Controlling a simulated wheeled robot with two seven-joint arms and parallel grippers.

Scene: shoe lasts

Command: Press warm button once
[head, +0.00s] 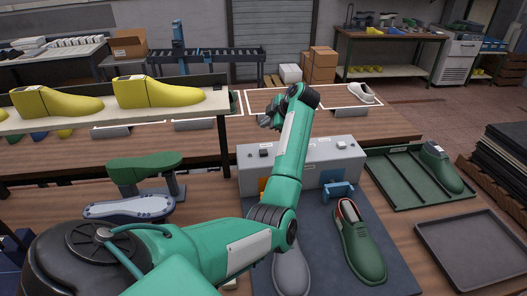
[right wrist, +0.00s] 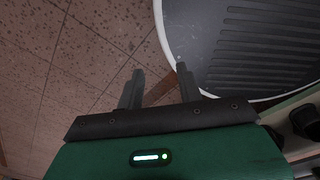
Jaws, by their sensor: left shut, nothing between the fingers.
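A grey control box (head: 310,155) stands at the back of a dark mat. It has one small dark button (head: 264,151) on its top left and another control (head: 341,145) on its top right. Which one is the warm button is too small to read. An orange panel (head: 262,186) shows at the box's left front. My left gripper (head: 267,121) is shut and empty, above and behind the box's left part, partly hidden by my wrist. My right gripper (right wrist: 158,80) is open and empty in the right wrist view, over floor and a ribbed grey surface (right wrist: 250,45).
A green shoe (head: 360,243) and a grey shoe form (head: 291,270) lie on the mat (head: 400,275). A blue clamp (head: 338,190) is at the box front. A green tray (head: 405,190) and a dark tray (head: 475,245) lie right. A shelf (head: 60,120) with yellow lasts stands left.

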